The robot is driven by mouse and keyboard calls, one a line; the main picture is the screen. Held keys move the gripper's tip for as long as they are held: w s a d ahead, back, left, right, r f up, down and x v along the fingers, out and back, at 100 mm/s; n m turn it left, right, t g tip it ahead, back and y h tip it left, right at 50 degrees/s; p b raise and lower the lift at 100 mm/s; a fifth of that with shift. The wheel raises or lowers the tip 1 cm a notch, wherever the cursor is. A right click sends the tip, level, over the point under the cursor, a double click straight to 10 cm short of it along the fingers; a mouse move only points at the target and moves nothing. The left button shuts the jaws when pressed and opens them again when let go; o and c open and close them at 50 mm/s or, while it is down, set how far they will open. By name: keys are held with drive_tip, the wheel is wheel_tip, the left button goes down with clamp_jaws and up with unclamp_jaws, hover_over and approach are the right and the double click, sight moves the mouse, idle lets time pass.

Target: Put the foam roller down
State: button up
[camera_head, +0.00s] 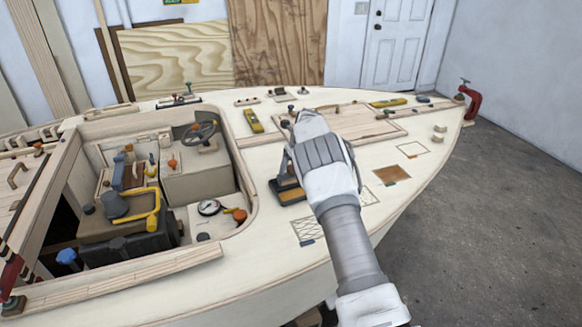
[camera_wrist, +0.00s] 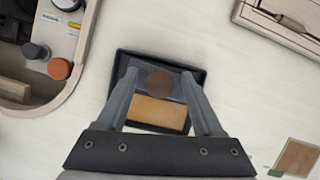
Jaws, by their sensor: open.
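My gripper (camera_wrist: 160,80) is open, with its two grey fingers spread over a black tray (camera_wrist: 199,75) in the wrist view. A dark brown round piece (camera_wrist: 160,83) shows between the fingertips, and I cannot tell whether they touch it. It may be the end of the foam roller, but I cannot be sure. A flat orange-tan pad (camera_wrist: 158,112) lies in the tray's near part. In the head view the black tray (camera_head: 290,196) rests on the pale deck, partly behind my arm.
The cockpit opening (camera_head: 243,190) with a steering wheel (camera_head: 200,132) and tools is left of the tray. A hatched outline (camera_head: 308,230) and a brown patch (camera_head: 392,174) mark the deck. A red clamp (camera_head: 470,102) grips the bow.

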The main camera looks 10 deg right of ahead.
drive_tip(key=shift+r, duration=0.4)
drive_tip(key=s+d+r+n, duration=0.15)
drive_tip(key=s+r, duration=0.25)
drive_tip(key=r, duration=0.4)
drive_tip(key=s+r+n, duration=0.3)
drive_tip(key=s+r, duration=0.2)
drive_tip(key=r, duration=0.2)
drive_tip(key=s+d+r+n, duration=0.15)
drive_tip(key=s+r, duration=0.25)
drive_tip(key=r, duration=0.4)
drive_tip(key=s+a+r+n, duration=0.2)
drive_tip(key=s+r+n, duration=0.45)
drive_tip(key=s, duration=0.45)
drive_tip(key=s+a+f+n+t+h, duration=0.1)
drive_tip(key=s+f+n+h, duration=0.1)
drive_tip(key=s+n, duration=1.6)
drive_tip(key=s, duration=1)
drive_tip(key=shift+s+f+p, duration=0.2)
drive_tip(key=shift+f+p, duration=0.15)
drive_tip(key=shift+n, duration=0.25)
